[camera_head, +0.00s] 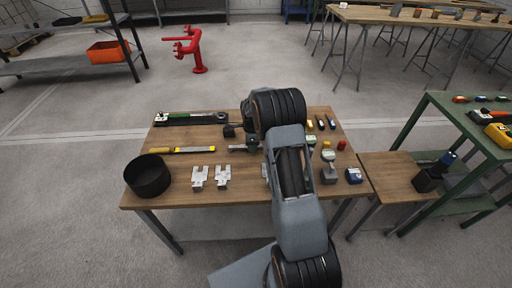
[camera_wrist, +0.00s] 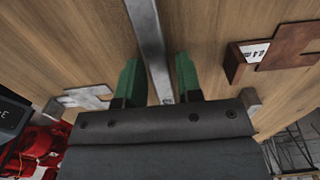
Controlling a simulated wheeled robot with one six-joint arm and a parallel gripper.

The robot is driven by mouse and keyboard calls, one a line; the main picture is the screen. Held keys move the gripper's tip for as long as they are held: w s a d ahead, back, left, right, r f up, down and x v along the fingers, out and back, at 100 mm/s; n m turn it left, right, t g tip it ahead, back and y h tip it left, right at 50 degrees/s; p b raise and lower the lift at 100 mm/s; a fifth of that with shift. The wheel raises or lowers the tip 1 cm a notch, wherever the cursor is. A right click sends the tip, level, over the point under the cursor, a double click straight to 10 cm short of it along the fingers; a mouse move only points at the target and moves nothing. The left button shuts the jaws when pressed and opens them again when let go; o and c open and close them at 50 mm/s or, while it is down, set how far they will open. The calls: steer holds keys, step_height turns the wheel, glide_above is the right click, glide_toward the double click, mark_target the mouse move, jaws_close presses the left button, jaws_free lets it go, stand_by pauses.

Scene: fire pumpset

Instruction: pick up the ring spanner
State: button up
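A long flat grey metal bar (camera_wrist: 147,30), which looks like the ring spanner's shank, runs down the middle of the wrist view. Its ring ends are not visible there. My gripper (camera_wrist: 158,68) has two green fingers, one on each side of the bar. The fingers stand apart, with narrow gaps between them and the bar, so it is open around the bar. Whether the fingertips reach down to the bar's level is hard to tell.
The table also holds a black round bowl (camera_head: 148,177), a long wrench (camera_head: 190,118), a yellow-handled tool (camera_head: 180,150) and two pale metal brackets (camera_head: 200,178). Gauges (camera_head: 328,168) stand right of my arm. A brown angled piece (camera_wrist: 285,48) lies right of the fingers.

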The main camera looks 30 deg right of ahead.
jaws_close()
stand_by(0.3)
